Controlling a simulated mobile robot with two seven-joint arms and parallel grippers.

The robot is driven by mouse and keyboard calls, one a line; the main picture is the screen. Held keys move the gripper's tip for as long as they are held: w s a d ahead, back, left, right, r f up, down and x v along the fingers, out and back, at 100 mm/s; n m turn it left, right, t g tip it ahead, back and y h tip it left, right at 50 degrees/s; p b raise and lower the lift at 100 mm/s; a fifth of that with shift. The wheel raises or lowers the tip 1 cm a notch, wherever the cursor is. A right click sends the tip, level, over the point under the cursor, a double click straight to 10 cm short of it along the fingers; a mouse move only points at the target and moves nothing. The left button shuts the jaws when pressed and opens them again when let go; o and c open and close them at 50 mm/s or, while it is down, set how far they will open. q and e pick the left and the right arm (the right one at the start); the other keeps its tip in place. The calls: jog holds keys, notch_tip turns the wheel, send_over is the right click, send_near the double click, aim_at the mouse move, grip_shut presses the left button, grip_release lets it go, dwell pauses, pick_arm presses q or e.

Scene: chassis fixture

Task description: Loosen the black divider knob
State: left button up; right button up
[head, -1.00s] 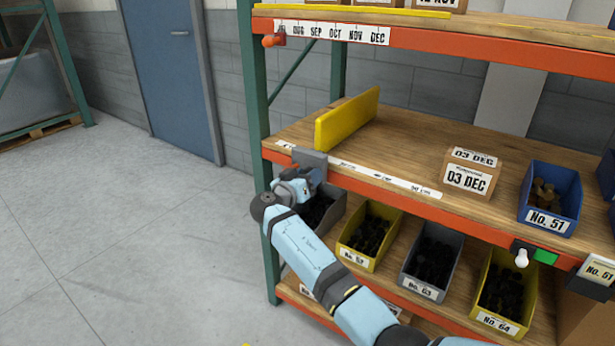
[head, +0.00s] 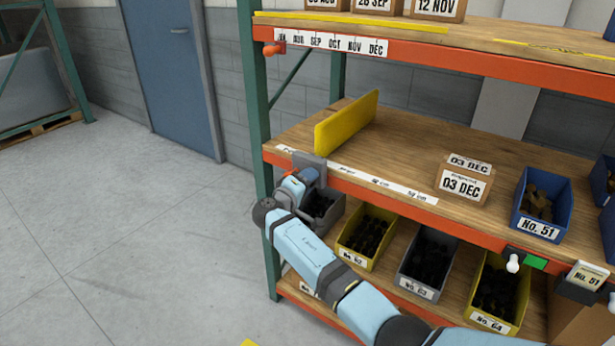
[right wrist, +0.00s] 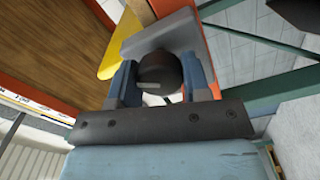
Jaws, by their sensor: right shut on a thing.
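The black divider knob (right wrist: 158,73) is round with a pale line on its face. In the right wrist view it sits between the two blue-grey fingers of my right gripper (right wrist: 162,82), which is shut on it. Behind it is the grey bracket (right wrist: 175,32) of the yellow divider. In the head view my right gripper (head: 305,178) is at the shelf's front edge and hides the knob. The grey bracket (head: 308,163) shows just above it. The yellow divider (head: 346,121) stands upright on the middle shelf. My left gripper is not in view.
The orange shelf edge (head: 450,214) with a white scale strip runs right from the bracket. Bins stand below, including a grey one (head: 322,212) close behind my gripper. A 03 DEC box (head: 465,182) and a blue bin (head: 543,205) stand further right. The floor at left is clear.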

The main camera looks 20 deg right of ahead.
jog(key=n+p, duration=0.2)
jog(key=n, duration=0.2)
jog(key=shift+r, duration=0.1)
jog(key=shift+n+p, duration=0.65)
jog(key=shift+n, duration=0.25)
jog(key=o, duration=0.6)
jog(key=shift+o, duration=0.2)
jog(key=shift+a, duration=0.1)
jog(key=v, duration=1.4)
jog(key=shift+p, duration=0.35)
